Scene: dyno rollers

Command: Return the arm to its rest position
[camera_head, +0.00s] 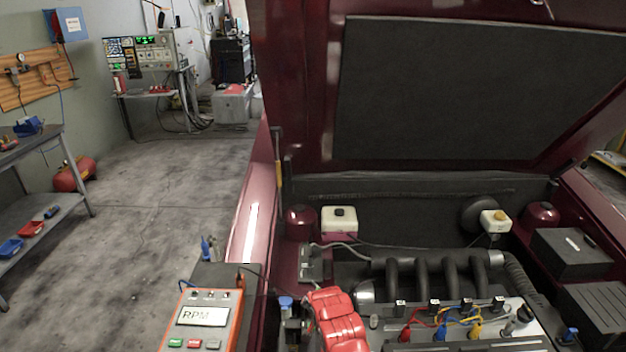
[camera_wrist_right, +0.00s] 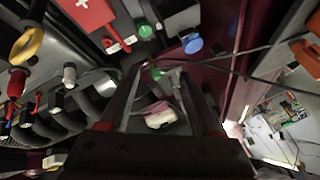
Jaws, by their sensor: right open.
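My right gripper (camera_wrist_right: 165,82) shows in the right wrist view. Its two dark fingers stand apart, with a gap between them. A small white and pinkish thing shows in that gap, and I cannot tell whether it lies between the fingers or farther off. No gripper shows in the head view, and my left gripper is out of sight. The dark red car (camera_head: 262,200) stands with its hood (camera_head: 470,95) raised over the engine bay. Below the hood is the engine (camera_head: 440,275). An orange tester (camera_head: 203,318) with an RPM display sits at the bottom left of the engine bay.
A red lumpy shape (camera_head: 338,320) stands by the engine, its kind unclear. A white reservoir (camera_head: 340,218) sits at the back of the bay. Cables cross the right wrist view near a blue cap (camera_wrist_right: 193,43). The floor (camera_head: 150,210) left of the car is clear.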

